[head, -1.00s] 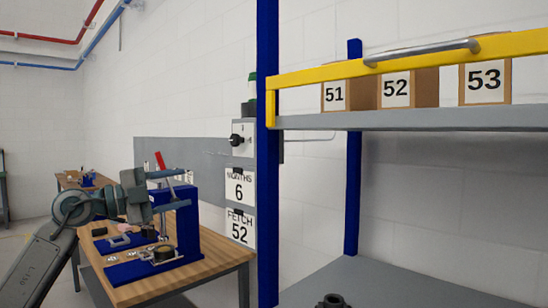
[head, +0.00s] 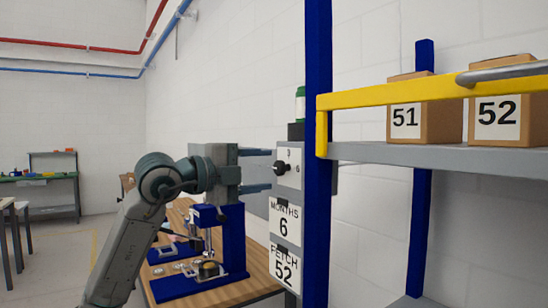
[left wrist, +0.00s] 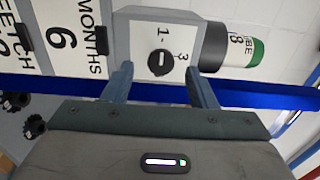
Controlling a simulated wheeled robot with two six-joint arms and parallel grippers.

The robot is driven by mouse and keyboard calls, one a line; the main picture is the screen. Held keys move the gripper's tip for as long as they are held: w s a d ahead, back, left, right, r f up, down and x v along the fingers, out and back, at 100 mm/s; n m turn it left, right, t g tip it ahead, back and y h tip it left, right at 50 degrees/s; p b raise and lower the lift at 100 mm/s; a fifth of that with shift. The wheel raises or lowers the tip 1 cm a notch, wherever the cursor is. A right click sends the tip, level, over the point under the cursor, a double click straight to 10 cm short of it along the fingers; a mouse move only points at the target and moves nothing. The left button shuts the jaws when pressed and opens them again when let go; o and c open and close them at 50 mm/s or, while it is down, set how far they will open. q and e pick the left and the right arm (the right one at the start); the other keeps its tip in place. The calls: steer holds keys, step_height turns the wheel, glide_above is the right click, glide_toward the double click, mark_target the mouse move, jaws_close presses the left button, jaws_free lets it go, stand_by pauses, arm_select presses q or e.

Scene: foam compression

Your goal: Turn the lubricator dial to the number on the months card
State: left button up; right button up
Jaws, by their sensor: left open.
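The months card (head: 284,221) reads 6 and hangs below the lubricator's dial box; it also shows sideways in the left wrist view (left wrist: 62,40). The black dial knob (head: 282,168) sits on the box's pale face. In the left wrist view the knob (left wrist: 160,63) has a 1 above it and a 3 to its right; its exact pointing is hard to tell. My left gripper (head: 258,170) is open and empty, its fingers reaching toward the dial. In the left wrist view its fingertips (left wrist: 159,78) appear on either side of the knob; contact is not visible. My right gripper is out of view.
A blue rack post (head: 318,150) stands right beside the dial box. A yellow-railed shelf (head: 365,151) holds boxes marked 51 (head: 425,112) and 52 (head: 505,105). A fetch card (head: 284,268) reads 52. A wooden bench (head: 225,294) with a blue fixture (head: 233,240) lies below my left arm.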

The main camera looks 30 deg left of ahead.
mark_target(277, 168)
arm_select(q)
steer(key=shift+w+d+r, duration=0.2)
steer(key=shift+w+d, duration=0.15)
steer(key=shift+w, duration=0.2)
steer(key=shift+w+d+p, duration=0.15)
steer(key=shift+w+p, duration=0.2)
steer(key=shift+p, duration=0.15)
steer(key=shift+w+d+f, duration=0.1)
steer(key=shift+w+d, duration=0.1)
steer(key=shift+w, duration=0.3)
steer(key=shift+w+f+p, duration=0.1)
steer(key=shift+w+p, duration=0.1)
steer(key=shift+p, duration=0.1)
steer(key=c, duration=0.9)
steer(key=shift+c, duration=0.3)
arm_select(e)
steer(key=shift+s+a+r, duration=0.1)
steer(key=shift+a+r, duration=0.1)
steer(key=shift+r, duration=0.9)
